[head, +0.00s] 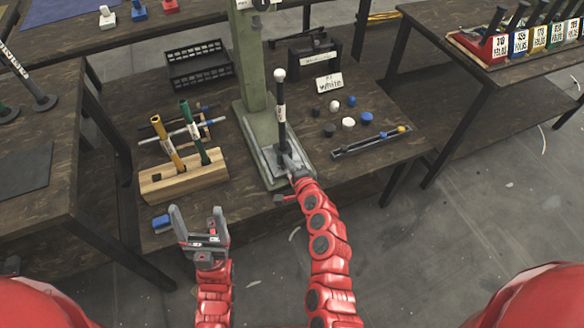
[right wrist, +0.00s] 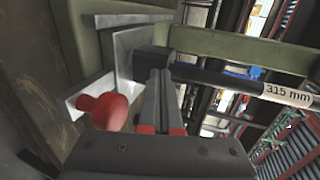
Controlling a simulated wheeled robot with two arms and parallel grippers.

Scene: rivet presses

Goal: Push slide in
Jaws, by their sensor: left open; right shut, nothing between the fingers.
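The green press (head: 252,75) stands on the middle table. A grey metal slide (head: 268,160) lies at its base; in the right wrist view the slide (right wrist: 83,97) shows with a red knob (right wrist: 105,110) on its end. A black rod (head: 282,130) with a white ball top stands upright at the slide; its label reads 315 mm in the right wrist view. My right gripper (head: 292,172) is shut and empty beside the rod and red knob; contact cannot be told. My left gripper (head: 203,226) is open and empty at the table's front edge.
A wooden block (head: 185,183) with yellow and green tools stands left of the press. Several coloured caps (head: 348,123) and a narrow tray (head: 370,142) lie to the right. A blue block (head: 160,222) lies near my left gripper. A black bin (head: 200,66) stands behind.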

